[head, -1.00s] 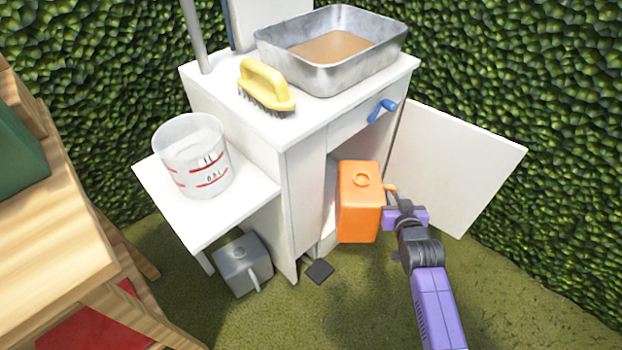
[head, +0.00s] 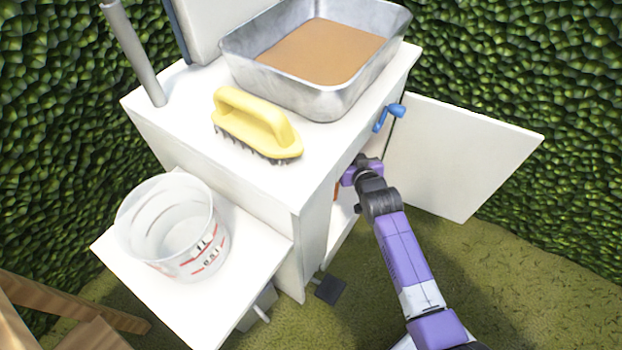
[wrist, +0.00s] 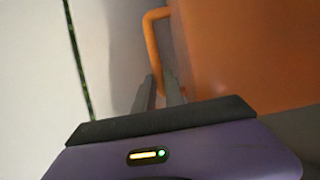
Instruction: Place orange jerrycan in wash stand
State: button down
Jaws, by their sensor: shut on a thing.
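The white wash stand (head: 325,150) stands with its lower compartment open and its door (head: 465,150) swung out to the right. The orange jerrycan (wrist: 240,50) fills the right of the wrist view, its handle (wrist: 152,40) running down to the fingers. In the head view only a thin orange sliver shows beside my gripper (head: 358,175), at the compartment opening; the rest is hidden behind the stand. My gripper (wrist: 160,92) is shut on the jerrycan's handle. Whether the jerrycan rests on the compartment floor cannot be seen.
A metal basin (head: 310,70) and a yellow brush (head: 255,122) sit on the stand's top. A blue crank (head: 388,116) sticks out above the opening. A clear measuring bucket (head: 170,230) stands on the left side shelf (head: 255,250). A dark pedal (head: 330,290) lies low in front.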

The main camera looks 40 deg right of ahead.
notch_tip(320, 180, down, 9)
jog(key=b, duration=0.4)
jog(key=shift+f, duration=0.1)
jog(key=shift+f, duration=0.15)
jog(key=c, duration=1.4)
grip_release()
